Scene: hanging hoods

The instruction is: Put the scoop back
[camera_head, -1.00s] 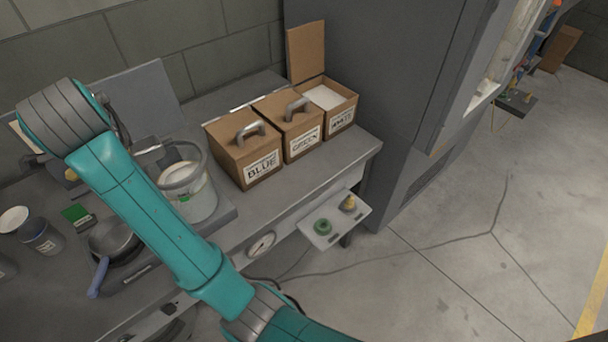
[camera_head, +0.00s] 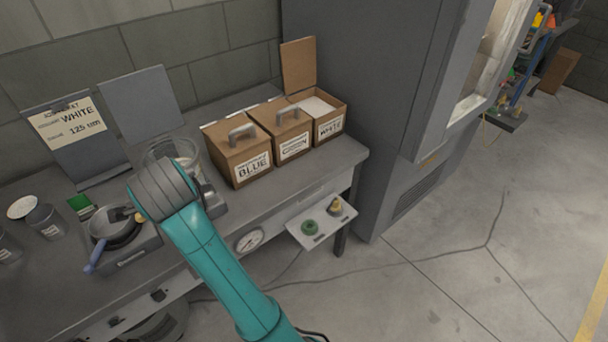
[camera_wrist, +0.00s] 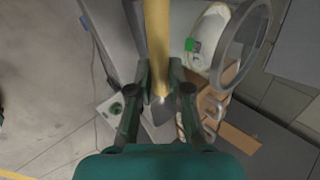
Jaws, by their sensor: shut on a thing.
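The scoop's yellow handle (camera_wrist: 157,45) runs from the top of the wrist view down between the fingers of my gripper (camera_wrist: 159,82), which is shut on it. In the head view my gripper is hidden behind my arm. A dark piece with a yellow end, which looks like the scoop (camera_head: 120,213), shows left of my arm, over the pan (camera_head: 110,228). Whether it touches the pan, I cannot tell.
A clear container (camera_head: 190,163) stands behind my arm; its rim shows in the wrist view (camera_wrist: 262,40). A clipboard (camera_head: 75,130) reads WHITE and 125. Cups (camera_head: 45,222) stand at left. A small shelf (camera_head: 320,222) with a green knob juts from the bench front.

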